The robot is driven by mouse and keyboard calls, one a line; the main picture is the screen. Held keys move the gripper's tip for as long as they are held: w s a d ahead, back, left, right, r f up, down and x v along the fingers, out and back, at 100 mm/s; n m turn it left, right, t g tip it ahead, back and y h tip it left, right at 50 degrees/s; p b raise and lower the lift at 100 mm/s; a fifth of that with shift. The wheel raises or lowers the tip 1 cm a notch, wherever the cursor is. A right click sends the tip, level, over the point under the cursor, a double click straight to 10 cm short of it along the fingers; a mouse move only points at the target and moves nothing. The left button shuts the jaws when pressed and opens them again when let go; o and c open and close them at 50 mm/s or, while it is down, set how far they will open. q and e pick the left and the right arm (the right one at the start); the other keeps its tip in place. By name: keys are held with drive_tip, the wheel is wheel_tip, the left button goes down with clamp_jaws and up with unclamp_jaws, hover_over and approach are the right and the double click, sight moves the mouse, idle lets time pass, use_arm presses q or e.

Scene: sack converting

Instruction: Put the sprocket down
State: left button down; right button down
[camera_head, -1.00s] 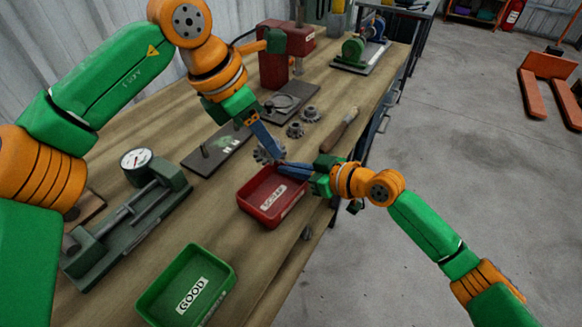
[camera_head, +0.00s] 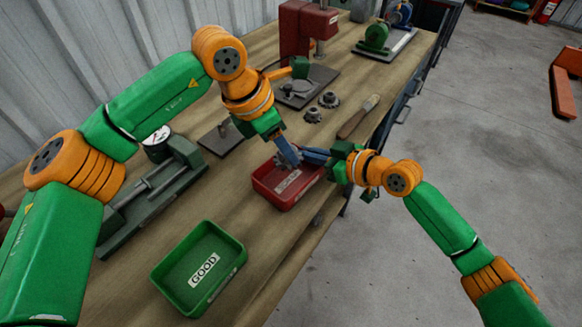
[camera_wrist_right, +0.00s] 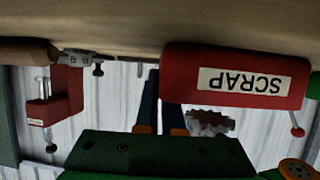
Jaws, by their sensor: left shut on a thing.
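The grey toothed sprocket (camera_head: 281,162) is in the fingers of my left gripper (camera_head: 289,156), which is shut on it. It is at the red SCRAP tray (camera_head: 263,184), over its back part; I cannot tell whether it touches the tray. My right gripper (camera_head: 315,154) is beside the left one, at the tray's back right. Its fingers lie close together, but their opening is unclear. In the right wrist view the picture is upside down; the sprocket (camera_wrist_right: 210,122) shows beside the right fingers, not between them, near the SCRAP tray (camera_wrist_right: 235,78).
A green GOOD tray (camera_head: 198,268) stands at the front of the bench and looks empty. A gauge fixture (camera_head: 150,200) is at the left. Two more sprockets (camera_head: 329,99) and a wooden-handled tool (camera_head: 358,117) lie behind the red tray. Bare wood separates the trays.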

use_arm(q)
wheel_tip(320, 180, down, 7)
drive_tip(key=shift+r, duration=0.2)
drive_tip(key=shift+f, duration=0.1)
drive_tip(key=shift+c, duration=2.2)
unclamp_jaws()
drive_tip(key=v, duration=1.2)
use_arm(e)
drive_tip(key=c, duration=1)
unclamp_jaws()
